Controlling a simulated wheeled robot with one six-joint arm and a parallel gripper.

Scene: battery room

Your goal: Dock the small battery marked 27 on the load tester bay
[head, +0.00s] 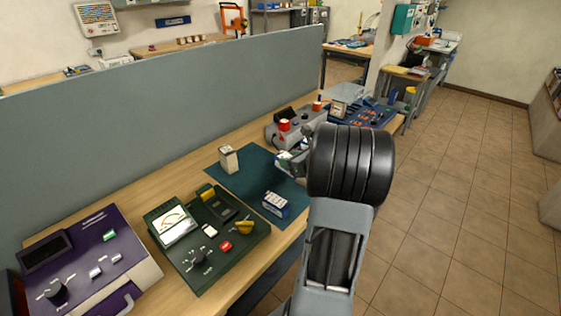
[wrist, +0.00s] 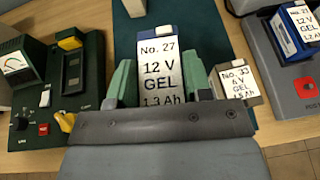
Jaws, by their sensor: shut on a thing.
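The battery marked 27 (wrist: 161,72), with a blue top and a white label reading 12 V GEL, is between the green fingers of my gripper (wrist: 162,92) in the wrist view. My gripper is shut on it. In the head view my gripper (head: 289,163) is partly hidden by my arm, over the right part of the mat. A dark green instrument with a needle meter, which looks like the load tester (head: 205,240), lies to the left. Its empty-looking bay (head: 221,202) has a yellow clip behind it; the bay also shows at left in the wrist view (wrist: 73,70).
A cream battery (head: 228,159) and a blue-and-white battery (head: 276,204) stand on the dark green mat (head: 250,177). Battery 33 (wrist: 236,84) is close right of my gripper. Battery 21 (wrist: 297,24) sits on a grey device (wrist: 290,90). A purple instrument (head: 85,255) is at far left; a partition (head: 170,100) runs behind.

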